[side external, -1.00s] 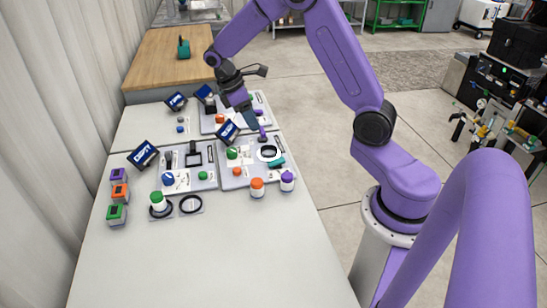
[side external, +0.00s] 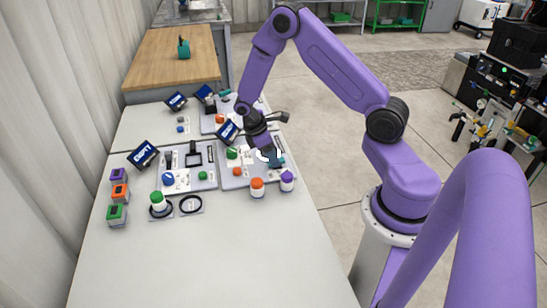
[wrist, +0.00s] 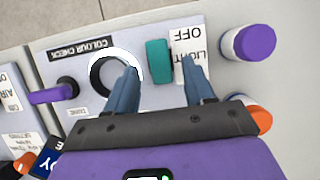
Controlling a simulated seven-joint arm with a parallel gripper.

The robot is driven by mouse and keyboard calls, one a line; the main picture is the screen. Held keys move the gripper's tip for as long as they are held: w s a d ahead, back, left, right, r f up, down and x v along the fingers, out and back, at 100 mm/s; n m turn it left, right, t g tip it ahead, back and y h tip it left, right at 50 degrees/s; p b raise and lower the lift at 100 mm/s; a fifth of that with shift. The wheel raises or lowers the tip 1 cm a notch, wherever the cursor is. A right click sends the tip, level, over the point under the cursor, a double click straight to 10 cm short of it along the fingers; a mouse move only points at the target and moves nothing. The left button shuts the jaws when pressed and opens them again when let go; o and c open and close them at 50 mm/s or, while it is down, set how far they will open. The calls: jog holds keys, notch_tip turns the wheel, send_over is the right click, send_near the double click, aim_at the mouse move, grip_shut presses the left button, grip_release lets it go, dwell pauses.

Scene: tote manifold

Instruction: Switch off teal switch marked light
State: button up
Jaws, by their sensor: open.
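The teal switch (wrist: 159,61) shows in the wrist view on a grey panel, beside a white label (wrist: 187,52) reading LIGHT and OFF. In the side view the teal switch (side external: 279,161) is partly hidden by my gripper. My gripper (wrist: 165,80) is open, with one blue finger on each side of the teal switch in the picture. In the side view my gripper (side external: 271,157) points down over the right panel. Nothing is between the fingers except the view of the switch below; I cannot tell whether they touch it.
A black ring on white (wrist: 112,72) and a purple lever (wrist: 55,93) are left of the switch. A purple-capped jar (wrist: 252,43) and an orange-capped jar (side external: 257,187) stand by the panel edge. The front of the table (side external: 200,265) is clear.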

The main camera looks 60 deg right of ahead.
jog(key=shift+x, duration=0.85)
grip_shut()
jog(key=shift+s+d+r+t+y, duration=0.1)
jog(key=shift+s+d+t+y, duration=0.1)
jog(key=shift+t+y, duration=0.55)
jog(key=shift+s+t+y, duration=0.2)
jog(key=shift+t+y, duration=0.45)
jog(key=shift+y, duration=0.1)
jog(key=shift+d+t+y, duration=0.1)
jog(key=shift+t+y, duration=0.2)
